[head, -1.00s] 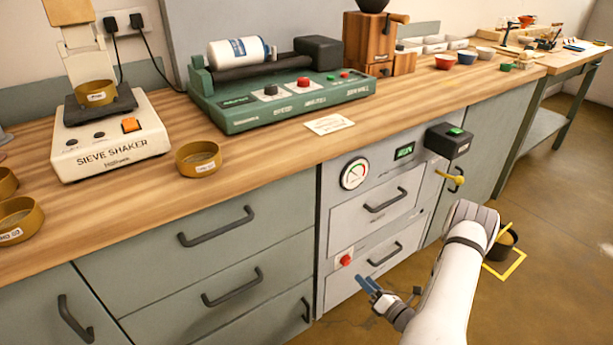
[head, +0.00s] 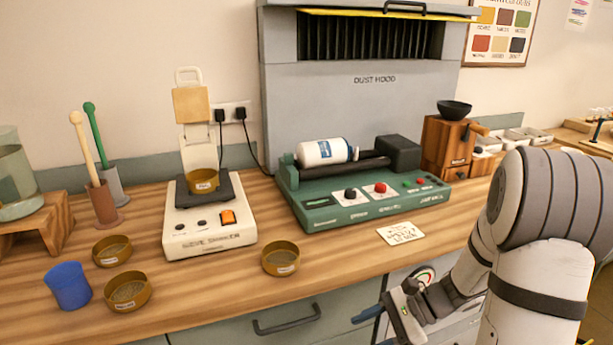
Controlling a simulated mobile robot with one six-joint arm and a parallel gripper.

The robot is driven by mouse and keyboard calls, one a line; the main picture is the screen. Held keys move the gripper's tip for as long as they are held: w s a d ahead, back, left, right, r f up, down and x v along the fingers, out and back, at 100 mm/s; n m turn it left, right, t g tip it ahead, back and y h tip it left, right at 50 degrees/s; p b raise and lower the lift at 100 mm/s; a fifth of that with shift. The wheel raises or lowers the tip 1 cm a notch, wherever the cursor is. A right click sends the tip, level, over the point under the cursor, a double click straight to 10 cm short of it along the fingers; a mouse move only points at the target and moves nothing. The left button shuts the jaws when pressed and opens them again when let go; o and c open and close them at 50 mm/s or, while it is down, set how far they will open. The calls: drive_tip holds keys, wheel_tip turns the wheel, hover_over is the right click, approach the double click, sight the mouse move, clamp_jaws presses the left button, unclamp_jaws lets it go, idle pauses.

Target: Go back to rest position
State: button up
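My gripper (head: 378,328) is at the lower right of the head view, in front of the bench's front edge and low beside the drawers. Its two blue fingertips stand apart with nothing visible between them. My white and grey arm reaches in from the right and hides part of the bench front. The lower fingertip is partly cut off by the picture's bottom edge.
The wooden bench (head: 215,291) holds a sieve shaker (head: 205,232), a green roller machine (head: 345,210) with a white jar (head: 325,152), several brass sieves (head: 281,258), a blue cup (head: 67,285) and a wooden grinder (head: 445,148). A dust hood (head: 360,100) stands behind. A drawer handle (head: 287,320) sticks out below.

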drive_tip(key=s+r+n+t+h+p, duration=0.1)
drive_tip(key=s+r+n+h+p, duration=0.2)
drive_tip(key=r, duration=0.4)
drive_tip(key=s+d+r+n+t+h+p, duration=0.1)
drive_tip(key=s+r+n+h+p, duration=0.3)
drive_tip(key=r+n, duration=0.3)
drive_tip(key=s+d+r+n+t+h+p, duration=0.1)
drive_tip(key=s+r+n+h+p, duration=0.2)
drive_tip(key=r, duration=0.6)
drive_tip(key=shift+s+n+h+p, duration=0.4)
drive_tip(key=shift+n+h, duration=0.4)
drive_tip(key=shift+n, duration=0.4)
drive_tip(key=shift+d+r, duration=0.1)
